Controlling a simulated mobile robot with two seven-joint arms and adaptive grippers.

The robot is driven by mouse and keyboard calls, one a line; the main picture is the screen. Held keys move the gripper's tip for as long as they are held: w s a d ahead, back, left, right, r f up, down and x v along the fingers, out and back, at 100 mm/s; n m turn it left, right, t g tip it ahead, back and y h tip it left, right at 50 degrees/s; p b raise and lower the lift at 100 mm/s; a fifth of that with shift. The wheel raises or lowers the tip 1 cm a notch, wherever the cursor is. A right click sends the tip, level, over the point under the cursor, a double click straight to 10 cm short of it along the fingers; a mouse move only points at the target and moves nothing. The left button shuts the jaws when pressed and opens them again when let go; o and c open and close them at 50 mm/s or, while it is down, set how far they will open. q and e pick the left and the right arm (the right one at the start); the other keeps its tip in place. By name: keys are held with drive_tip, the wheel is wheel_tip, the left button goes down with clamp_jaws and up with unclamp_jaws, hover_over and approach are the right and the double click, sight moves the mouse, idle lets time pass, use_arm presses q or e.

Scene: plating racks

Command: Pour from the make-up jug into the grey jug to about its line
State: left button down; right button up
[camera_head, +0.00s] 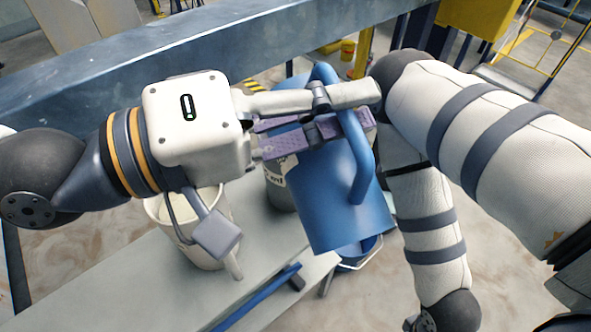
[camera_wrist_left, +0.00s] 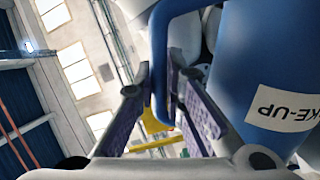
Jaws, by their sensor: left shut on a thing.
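The blue make-up jug (camera_head: 335,210) hangs tilted in my left gripper (camera_head: 342,122), whose purple-padded fingers are shut on its handle. In the left wrist view, the handle runs between the fingertips (camera_wrist_left: 175,95), and the white make-up label shows upside down on the jug wall (camera_wrist_left: 235,65). The grey jug (camera_head: 281,193) stands on the bench behind and below the blue jug, which covers much of it. Its mouth, line and liquid level are hidden. I see no liquid stream. My right gripper is not in view.
A cream-coloured vessel (camera_head: 206,250) stands on the grey bench (camera_head: 165,288) left of the grey jug. A blue bucket (camera_head: 355,250) shows below the make-up jug. A blue bar (camera_head: 255,300) lies near the front. A metal beam (camera_head: 150,65) crosses behind. My right arm fills the right side.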

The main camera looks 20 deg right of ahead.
sight(356, 179)
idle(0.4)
use_arm(q)
drive_tip(key=shift+s+f+m+p, duration=0.3)
drive_tip(key=shift+s+f+m, duration=0.5)
drive_tip(key=shift+m, duration=0.2)
drive_tip(key=shift+s+f+m, duration=0.55)
drive_tip(key=shift+f+m, duration=0.15)
drive_tip(key=shift+f, duration=0.1)
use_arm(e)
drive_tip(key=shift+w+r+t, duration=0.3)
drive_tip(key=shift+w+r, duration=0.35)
use_arm(q)
drive_tip(key=shift+s, duration=0.1)
drive_tip(key=m, duration=0.1)
drive_tip(key=s+f+m+p, duration=0.1)
drive_tip(key=shift+m, duration=0.4)
drive_tip(key=shift+s+f+m, duration=0.15)
drive_tip(key=shift+f+m, duration=0.1)
drive_tip(key=shift+m, duration=0.05)
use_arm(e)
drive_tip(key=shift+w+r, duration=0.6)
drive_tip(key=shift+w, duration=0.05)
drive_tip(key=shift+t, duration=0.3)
